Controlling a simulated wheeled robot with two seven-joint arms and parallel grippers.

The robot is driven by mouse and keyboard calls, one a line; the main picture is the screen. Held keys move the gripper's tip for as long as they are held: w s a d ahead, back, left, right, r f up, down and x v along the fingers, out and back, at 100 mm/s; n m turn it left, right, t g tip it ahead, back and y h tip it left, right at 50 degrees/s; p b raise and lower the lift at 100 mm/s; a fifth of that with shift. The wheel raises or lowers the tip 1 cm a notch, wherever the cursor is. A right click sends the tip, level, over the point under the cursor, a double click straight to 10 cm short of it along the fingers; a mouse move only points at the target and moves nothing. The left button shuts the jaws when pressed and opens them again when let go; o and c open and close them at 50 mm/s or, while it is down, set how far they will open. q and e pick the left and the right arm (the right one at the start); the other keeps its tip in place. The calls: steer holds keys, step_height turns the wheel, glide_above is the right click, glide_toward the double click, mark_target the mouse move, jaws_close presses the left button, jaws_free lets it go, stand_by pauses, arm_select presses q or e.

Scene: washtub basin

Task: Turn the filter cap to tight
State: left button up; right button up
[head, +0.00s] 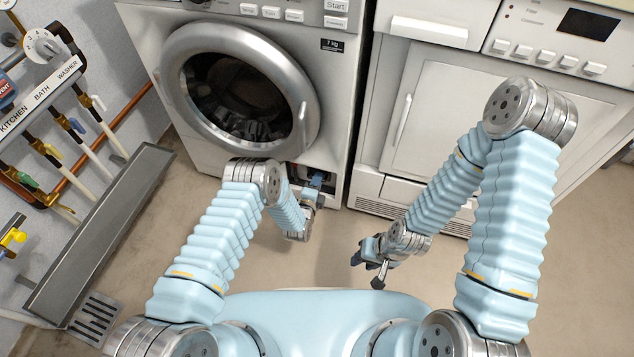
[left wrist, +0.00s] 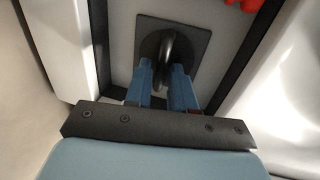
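The filter cap (left wrist: 168,48) shows in the left wrist view as a dark disc with a raised, arched grip on a dark square plate. In the head view it is hidden in the small opening at the washer's lower right. My left gripper (head: 318,187) is at that opening. In the left wrist view its two blue fingers (left wrist: 163,80) are apart, one on each side of the grip's near end. I see no clear contact with the grip. My right gripper (head: 370,262) hangs over the floor, away from the cap, and its finger gap is unclear.
The washer (head: 235,170) has its round door shut. A white dryer (head: 440,110) stands to its right. A panel of pipes and valves (head: 70,120) and a grey trough (head: 110,225) are at the left. A red item (left wrist: 245,4) shows near the cap. The floor between is clear.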

arm_select(q)
steer(key=shift+o, duration=1)
steer(key=p+v, duration=0.1)
steer(key=v, duration=1.2)
steer(key=shift+s+r+p, duration=0.2)
steer(key=shift+s+p, duration=0.15)
steer(key=shift+p, duration=0.05)
steer(key=shift+a, duration=0.2)
steer(key=s+a+n+g+y, duration=0.25)
steer(key=a+n+g, duration=0.35)
steer(key=n, duration=0.5)
steer(key=s+a+r+n+g+h+p, duration=0.1)
steer(key=s+r+n+g, duration=0.3)
steer(key=s+n, duration=0.2)
steer(key=s+a+r+n+g+h, duration=0.1)
steer(key=s+r+n+g, duration=0.3)
steer(key=s, duration=0.5)
steer(key=shift+s+a+r+n+p, duration=0.2)
steer(key=shift+r+n+p, duration=0.15)
steer(key=shift+n, duration=0.85)
